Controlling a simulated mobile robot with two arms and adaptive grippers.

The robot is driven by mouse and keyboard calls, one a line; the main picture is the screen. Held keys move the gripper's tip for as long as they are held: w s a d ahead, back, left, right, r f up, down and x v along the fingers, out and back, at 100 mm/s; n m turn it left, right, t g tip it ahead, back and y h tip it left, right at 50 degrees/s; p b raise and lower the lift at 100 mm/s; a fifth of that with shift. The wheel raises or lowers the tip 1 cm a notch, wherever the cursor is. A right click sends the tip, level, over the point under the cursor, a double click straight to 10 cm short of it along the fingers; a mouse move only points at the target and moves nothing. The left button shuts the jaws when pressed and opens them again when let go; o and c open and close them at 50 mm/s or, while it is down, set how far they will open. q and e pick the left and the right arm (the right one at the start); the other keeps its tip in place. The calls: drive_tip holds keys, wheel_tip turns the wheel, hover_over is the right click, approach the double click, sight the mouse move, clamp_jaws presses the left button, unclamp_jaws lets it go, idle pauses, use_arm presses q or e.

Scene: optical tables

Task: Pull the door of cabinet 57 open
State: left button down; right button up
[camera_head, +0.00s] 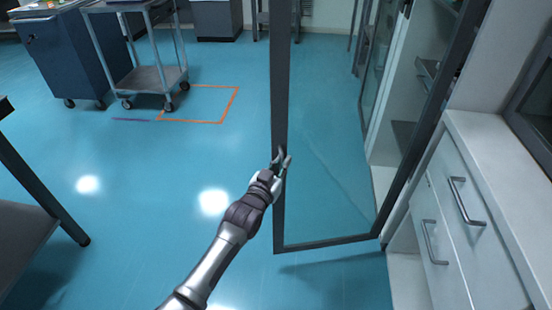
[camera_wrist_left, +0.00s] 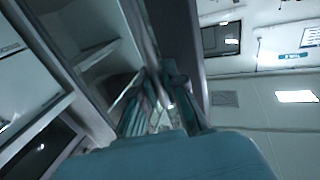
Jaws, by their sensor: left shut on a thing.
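The glass cabinet door (camera_head: 279,80) with its dark frame stands swung out from the white cabinet (camera_head: 408,85), hinged on its right side. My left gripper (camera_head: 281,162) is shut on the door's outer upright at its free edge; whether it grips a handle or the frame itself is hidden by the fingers. In the left wrist view the fingers (camera_wrist_left: 164,105) close around the dark door frame (camera_wrist_left: 182,40). The cabinet's inside and shelves show behind the glass and beyond it. No cabinet number is readable. My right gripper is not in view.
A white counter with drawers (camera_head: 468,225) stands at the right, beside the door's hinge side. A grey cart (camera_head: 160,78) and a dark blue cabinet on wheels (camera_head: 65,55) stand at the back left. A table (camera_head: 25,240) is at the left edge. The blue floor (camera_head: 140,200) between is clear.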

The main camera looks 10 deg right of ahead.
use_arm(q)
drive_tip(key=shift+s+r, duration=0.1)
drive_tip(key=shift+a, duration=0.1)
drive_tip(key=c, duration=1.2)
unclamp_jaws()
drive_tip(key=v, duration=1.2)
